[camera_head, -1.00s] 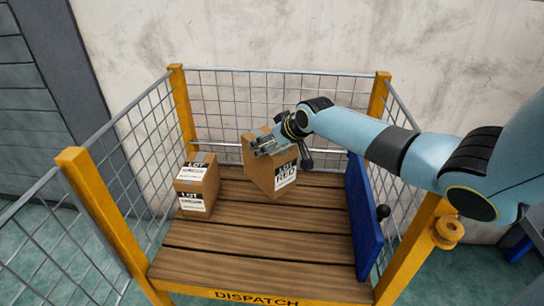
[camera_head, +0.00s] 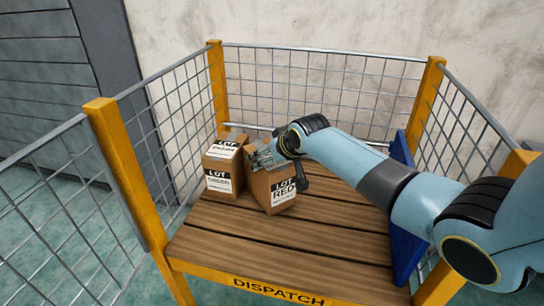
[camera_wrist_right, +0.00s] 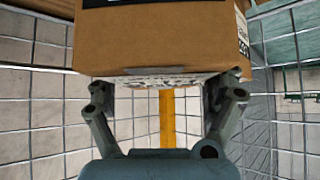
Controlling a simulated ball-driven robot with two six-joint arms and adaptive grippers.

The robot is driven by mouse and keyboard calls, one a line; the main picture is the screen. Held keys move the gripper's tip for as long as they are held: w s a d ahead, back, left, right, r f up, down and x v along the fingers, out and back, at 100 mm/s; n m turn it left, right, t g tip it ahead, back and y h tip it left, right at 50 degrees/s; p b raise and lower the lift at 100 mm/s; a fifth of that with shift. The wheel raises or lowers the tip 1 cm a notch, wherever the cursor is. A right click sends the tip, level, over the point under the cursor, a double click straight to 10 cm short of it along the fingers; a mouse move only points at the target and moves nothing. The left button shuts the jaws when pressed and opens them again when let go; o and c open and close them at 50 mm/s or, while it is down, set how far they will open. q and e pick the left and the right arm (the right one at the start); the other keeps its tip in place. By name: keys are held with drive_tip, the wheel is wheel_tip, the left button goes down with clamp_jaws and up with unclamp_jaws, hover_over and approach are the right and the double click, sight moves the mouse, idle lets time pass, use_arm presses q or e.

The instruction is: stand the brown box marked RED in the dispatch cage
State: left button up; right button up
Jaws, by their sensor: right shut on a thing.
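The brown box marked RED (camera_head: 275,190) is inside the dispatch cage (camera_head: 345,250), over its slatted wooden deck. It leans slightly in the head view; I cannot tell whether its base touches the deck. My right gripper (camera_head: 262,158) is shut on its upper part. In the right wrist view the box (camera_wrist_right: 165,45) fills the top middle, with the fingers of the right gripper (camera_wrist_right: 160,88) on either side of its near end. My left gripper is not in view.
Another brown lot box (camera_head: 222,165) stands just left of the RED box, very close; I cannot tell if they touch. Wire mesh and yellow posts (camera_head: 125,170) bound the cage. A blue panel (camera_head: 405,235) stands at the right. The front deck is clear.

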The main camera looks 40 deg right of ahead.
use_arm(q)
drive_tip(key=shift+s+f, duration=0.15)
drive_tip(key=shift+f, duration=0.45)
use_arm(e)
drive_tip(key=shift+w+f, duration=0.1)
drive_tip(key=shift+f, duration=0.3)
drive_tip(key=o, duration=1.5)
drive_tip(key=shift+f, duration=0.2)
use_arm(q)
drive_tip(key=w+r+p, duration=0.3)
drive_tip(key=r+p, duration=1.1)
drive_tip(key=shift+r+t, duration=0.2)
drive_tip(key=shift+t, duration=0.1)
use_arm(e)
drive_tip(key=v, duration=1.2)
drive_tip(key=shift+r, duration=0.1)
